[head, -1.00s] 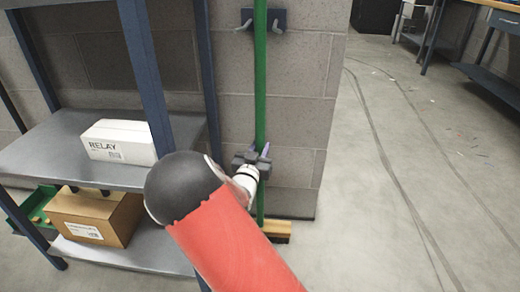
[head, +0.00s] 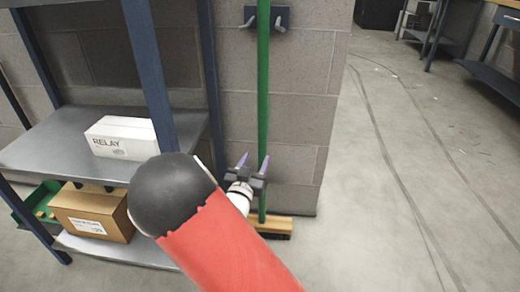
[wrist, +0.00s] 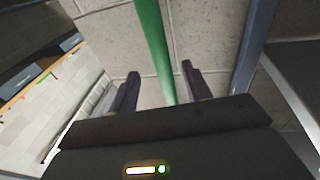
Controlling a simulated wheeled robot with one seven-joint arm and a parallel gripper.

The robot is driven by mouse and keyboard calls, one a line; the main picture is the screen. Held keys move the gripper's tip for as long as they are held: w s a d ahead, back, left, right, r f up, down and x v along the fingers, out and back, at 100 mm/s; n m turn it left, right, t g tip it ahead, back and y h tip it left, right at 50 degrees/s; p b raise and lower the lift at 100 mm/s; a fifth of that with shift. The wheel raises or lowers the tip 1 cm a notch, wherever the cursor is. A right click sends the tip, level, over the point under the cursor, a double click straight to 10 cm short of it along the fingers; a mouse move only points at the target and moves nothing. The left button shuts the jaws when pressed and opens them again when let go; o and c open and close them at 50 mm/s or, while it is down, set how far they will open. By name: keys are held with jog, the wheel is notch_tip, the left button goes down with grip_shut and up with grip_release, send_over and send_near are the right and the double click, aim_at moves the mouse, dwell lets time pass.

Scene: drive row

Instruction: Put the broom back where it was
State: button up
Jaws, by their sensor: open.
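The broom's green handle (head: 263,110) stands upright against the block wall, its upper part between the prongs of a dark wall hook (head: 267,17). Its wooden head (head: 272,226) with dark bristles rests on the floor at the foot of the wall. My gripper (head: 253,162) is open, its purple fingers apart, low in front of the handle. In the wrist view the green handle (wrist: 153,45) runs up beyond the two fingers (wrist: 160,88), seen in the gap between them. I cannot tell how far the fingertips are from the handle.
A metal shelf (head: 45,150) stands to the left, with a white RELAY box (head: 122,138) and a cardboard box (head: 90,212) below. A green bin (head: 38,203) sits at the lower left.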

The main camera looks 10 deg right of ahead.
jog(key=s+a+r+n+g+y, duration=0.1)
jog(key=s+r+n+g+y, duration=0.1)
jog(key=s+r+g+y, duration=0.35)
jog(key=s+a+r+n+g+y, duration=0.1)
jog(key=s+r+g+y, duration=0.1)
jog(key=s+y, duration=0.5)
jog(key=s+d+r+n+g+h, duration=0.1)
jog(key=s+d+g, duration=0.1)
jog(key=s, duration=0.7)
jog(key=s+d+r+n+g+h, duration=0.1)
jog(key=s+d+g+h, duration=0.1)
jog(key=s, duration=0.8)
jog(key=shift+d+r+n, duration=0.3)
jog(key=shift+d+n, duration=0.1)
jog(key=shift+d, duration=0.45)
jog(key=shift+r, duration=0.1)
notch_tip(320, 180, up, 11)
jog(key=p, duration=1.1)
